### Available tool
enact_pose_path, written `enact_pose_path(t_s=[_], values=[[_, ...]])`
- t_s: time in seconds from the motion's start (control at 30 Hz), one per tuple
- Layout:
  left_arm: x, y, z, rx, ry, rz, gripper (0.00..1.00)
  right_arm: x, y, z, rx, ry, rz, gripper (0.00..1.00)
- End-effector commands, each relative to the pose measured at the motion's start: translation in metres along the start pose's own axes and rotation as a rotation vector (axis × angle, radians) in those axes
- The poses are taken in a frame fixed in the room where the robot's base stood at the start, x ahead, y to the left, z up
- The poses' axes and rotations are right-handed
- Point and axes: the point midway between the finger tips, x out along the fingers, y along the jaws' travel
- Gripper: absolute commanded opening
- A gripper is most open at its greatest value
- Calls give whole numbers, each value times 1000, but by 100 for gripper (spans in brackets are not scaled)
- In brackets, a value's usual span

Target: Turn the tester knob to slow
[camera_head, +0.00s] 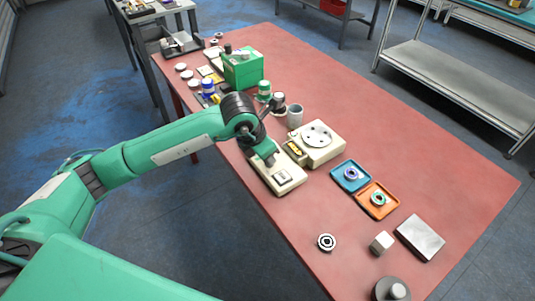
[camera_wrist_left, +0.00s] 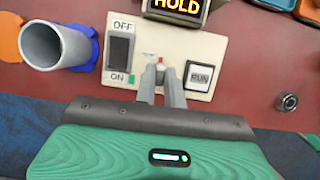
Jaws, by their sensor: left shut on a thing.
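The cream control panel (camera_head: 289,184) lies at the table's left edge, in front of a cream machine with a round plate (camera_head: 317,136). In the left wrist view the panel (camera_wrist_left: 143,32) carries an OFF/ON rocker switch (camera_wrist_left: 119,52), a RUN button (camera_wrist_left: 198,75) and a small grey knob (camera_wrist_left: 160,73) with a red mark above it. My left gripper (camera_head: 270,160) reaches down over the panel. In the left wrist view its fingers (camera_wrist_left: 161,80) are shut on the knob, which they partly hide. A display (camera_wrist_left: 178,6) reads HOLD. No "slow" label is readable. My right gripper is not in view.
Blue (camera_head: 350,176) and orange (camera_head: 378,199) trays with rings lie right of the panel. A grey cup (camera_head: 295,116) and a green box (camera_head: 243,68) stand farther back. A ring-shaped part (camera_head: 326,242) and a metal block (camera_head: 381,242) are nearer. The table's right side is clear.

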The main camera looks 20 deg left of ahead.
Motion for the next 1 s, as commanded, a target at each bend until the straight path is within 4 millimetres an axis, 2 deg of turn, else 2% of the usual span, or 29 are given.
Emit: enact_pose_path(t_s=[0.07,0.1,0.2,0.47,0.63,0.77,1.0], values=[[0,1,0,-1,0,1,0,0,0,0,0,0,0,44],[0,1,0,-1,0,1,15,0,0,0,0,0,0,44],[0,1,0,-1,0,1,33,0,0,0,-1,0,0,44],[0,0,0,0,0,1,33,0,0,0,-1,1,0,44],[-12,1,1,0,-3,2,33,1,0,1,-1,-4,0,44],[-37,1,1,2,-4,3,33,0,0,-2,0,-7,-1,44],[-93,1,0,1,-4,4,33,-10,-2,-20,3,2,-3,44]])
